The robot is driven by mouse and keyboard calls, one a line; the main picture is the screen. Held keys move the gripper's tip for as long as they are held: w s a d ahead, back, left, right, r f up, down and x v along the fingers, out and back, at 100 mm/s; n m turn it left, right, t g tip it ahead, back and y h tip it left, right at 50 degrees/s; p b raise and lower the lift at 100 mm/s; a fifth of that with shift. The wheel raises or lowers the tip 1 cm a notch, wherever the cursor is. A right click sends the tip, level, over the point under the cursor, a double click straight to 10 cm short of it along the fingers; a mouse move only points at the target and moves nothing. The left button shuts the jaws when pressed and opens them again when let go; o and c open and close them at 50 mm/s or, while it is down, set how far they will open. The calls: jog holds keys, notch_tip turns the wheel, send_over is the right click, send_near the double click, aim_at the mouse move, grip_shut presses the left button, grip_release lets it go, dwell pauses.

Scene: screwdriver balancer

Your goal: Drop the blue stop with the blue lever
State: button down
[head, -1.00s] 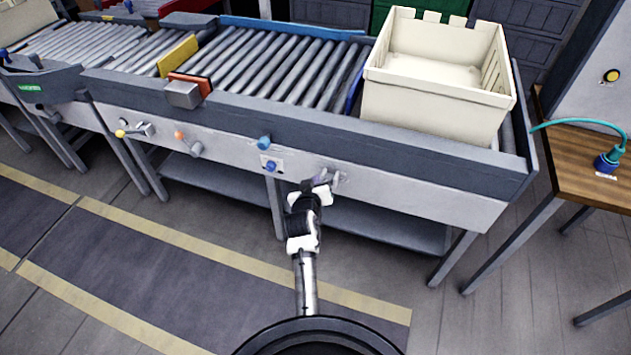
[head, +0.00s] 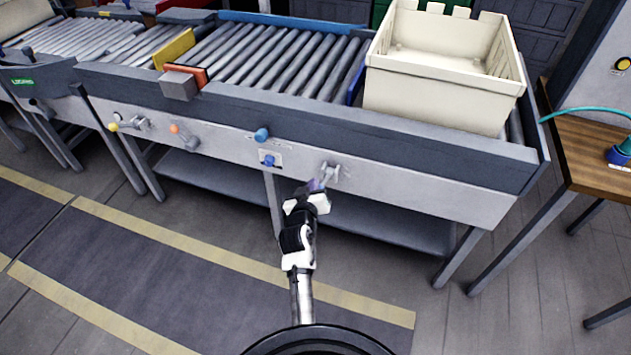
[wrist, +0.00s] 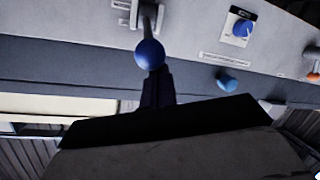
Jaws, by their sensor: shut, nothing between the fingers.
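The blue lever is on the conveyor's front panel, with its grey bracket (head: 332,171) below the crate. Its blue ball (wrist: 149,54) shows in the wrist view, on a grey shaft. My gripper (wrist: 155,78) is shut and empty, its dark fingers right at the ball and seeming to touch it. In the head view my gripper (head: 313,188) is low in front of the panel and partly hides the lever's ball. The blue stop (head: 356,86) shows as an upright blue edge above the rollers, just left of the crate. Its lower part is hidden by the side rail.
A cream crate (head: 440,95) stands on the rollers at right. Left of my gripper are a blue dial (head: 268,160), a blue knob (head: 262,134), an orange lever (head: 184,137) and a yellow lever (head: 127,124). A wooden table (head: 595,150) stands at right. The floor in front is clear.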

notch_tip(320, 180, down, 14)
jog(key=b, duration=1.2)
jog(key=shift+s+r, duration=0.15)
jog(key=shift+s, duration=0.1)
jog(key=shift+w+d+b, duration=0.1)
jog(key=shift+d+b, duration=0.15)
jog(key=shift+b, duration=0.05)
jog(key=shift+w+d+f, duration=0.1)
jog(key=shift+f, duration=0.55)
jog(key=s+a+r, duration=0.2)
jog(key=s+r, duration=0.2)
jog(key=s, duration=0.2)
jog(key=shift+s+t, duration=0.3)
